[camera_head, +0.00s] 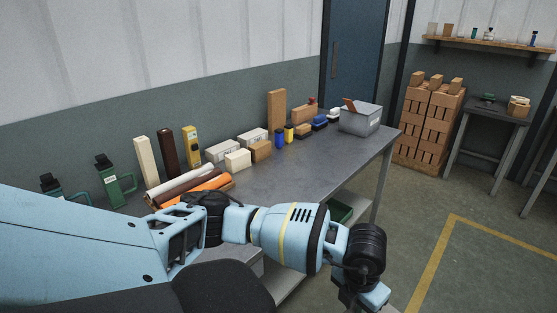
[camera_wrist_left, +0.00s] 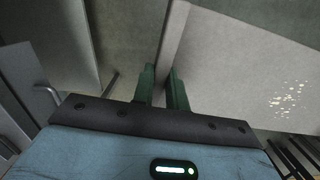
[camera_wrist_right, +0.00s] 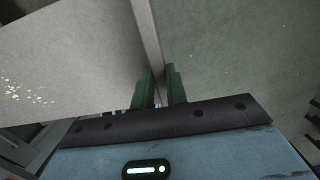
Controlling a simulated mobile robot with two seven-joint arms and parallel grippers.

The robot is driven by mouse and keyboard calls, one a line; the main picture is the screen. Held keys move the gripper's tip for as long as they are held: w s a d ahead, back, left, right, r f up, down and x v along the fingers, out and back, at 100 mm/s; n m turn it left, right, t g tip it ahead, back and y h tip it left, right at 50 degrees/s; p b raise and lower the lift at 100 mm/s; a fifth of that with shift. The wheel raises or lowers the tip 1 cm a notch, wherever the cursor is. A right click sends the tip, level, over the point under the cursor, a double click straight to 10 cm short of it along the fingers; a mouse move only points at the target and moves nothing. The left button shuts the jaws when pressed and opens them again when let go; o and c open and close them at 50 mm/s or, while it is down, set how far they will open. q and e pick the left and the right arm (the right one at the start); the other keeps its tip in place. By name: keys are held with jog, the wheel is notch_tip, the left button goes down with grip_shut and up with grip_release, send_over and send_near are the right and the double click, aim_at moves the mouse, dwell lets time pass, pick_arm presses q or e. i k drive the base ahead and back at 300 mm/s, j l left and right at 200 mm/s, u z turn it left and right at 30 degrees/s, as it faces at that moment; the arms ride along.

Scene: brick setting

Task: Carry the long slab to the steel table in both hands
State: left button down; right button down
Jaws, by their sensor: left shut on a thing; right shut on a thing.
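The long slab, a pale grey plate with a speckled patch, shows in the left wrist view (camera_wrist_left: 250,75) and in the right wrist view (camera_wrist_right: 70,60). My left gripper (camera_wrist_left: 164,88) is shut on its narrow edge, with one green finger on each side. My right gripper (camera_wrist_right: 158,88) is shut on its edge in the same way. I make out neither the slab nor a gripper in the head view. A long grey metal-topped table (camera_head: 300,172) stands ahead there; I cannot tell if it is the steel table.
Bricks, bottles, rolls and a grey bin (camera_head: 361,121) crowd the long table's back. A brick stack (camera_head: 428,125) stands in the far corner beside a smaller grey table (camera_head: 487,108). Floor with a yellow line (camera_head: 433,262) is open at the right.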

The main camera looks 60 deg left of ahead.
aim_at(290, 180)
jog(key=i, duration=2.7)
jog(key=u, duration=1.85)
